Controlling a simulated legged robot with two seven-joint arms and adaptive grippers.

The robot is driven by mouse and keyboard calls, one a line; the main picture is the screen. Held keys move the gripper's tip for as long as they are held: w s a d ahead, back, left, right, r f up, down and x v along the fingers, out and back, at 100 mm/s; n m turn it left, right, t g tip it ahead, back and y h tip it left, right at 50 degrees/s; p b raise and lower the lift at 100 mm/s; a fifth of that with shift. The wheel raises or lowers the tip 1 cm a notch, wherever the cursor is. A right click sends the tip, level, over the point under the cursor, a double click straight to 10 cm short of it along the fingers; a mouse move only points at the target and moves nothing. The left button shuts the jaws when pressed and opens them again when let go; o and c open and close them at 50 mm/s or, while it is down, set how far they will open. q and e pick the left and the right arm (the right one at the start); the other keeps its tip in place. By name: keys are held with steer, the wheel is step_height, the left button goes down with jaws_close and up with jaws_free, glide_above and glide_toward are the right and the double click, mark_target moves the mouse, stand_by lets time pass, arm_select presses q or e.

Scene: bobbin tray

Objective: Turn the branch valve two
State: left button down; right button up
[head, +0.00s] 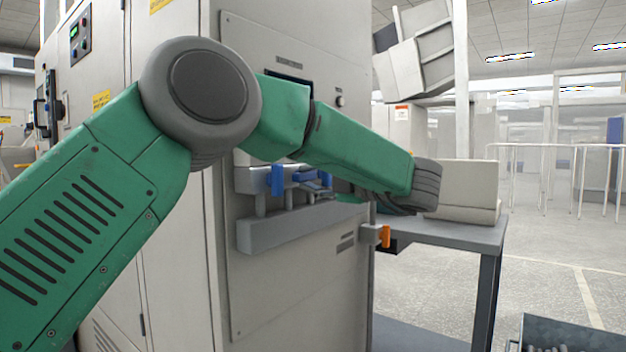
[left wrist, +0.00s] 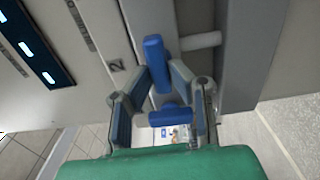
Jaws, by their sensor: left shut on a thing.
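The manifold (head: 300,232) is a grey bar with short pipes on the cabinet's front panel. A blue upright handle (head: 277,180) and other blue valve parts show on it. My left gripper (head: 318,188) is at this row, partly hidden by the fittings. In the left wrist view a blue handle (left wrist: 154,58) beside a label with the number 2 (left wrist: 116,65) lies between the fingertips of my left gripper (left wrist: 160,78), which is shut on it. A second blue piece (left wrist: 170,116) shows between the fingers, closer to the palm; how it joins is unclear. My right gripper is out of view.
The tall grey cabinet (head: 290,290) stands close in front. An orange handle (head: 386,236) sticks out low at its right edge. A grey table (head: 450,233) with a pale box (head: 470,185) stands to the right.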

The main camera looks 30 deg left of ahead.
arm_select(q)
steer(key=shift+a, duration=0.15)
steer(key=c, duration=1.7)
jaws_free()
steer(key=shift+o, duration=1.1)
steer(key=shift+w+a, duration=0.1)
steer(key=shift+a+f, duration=0.1)
steer(key=shift+a, duration=0.05)
steer(key=shift+d, duration=0.3)
steer(key=d, duration=1.1)
steer(key=shift+s+d, duration=0.2)
steer(key=shift+s, duration=0.2)
steer(key=shift+f, duration=0.1)
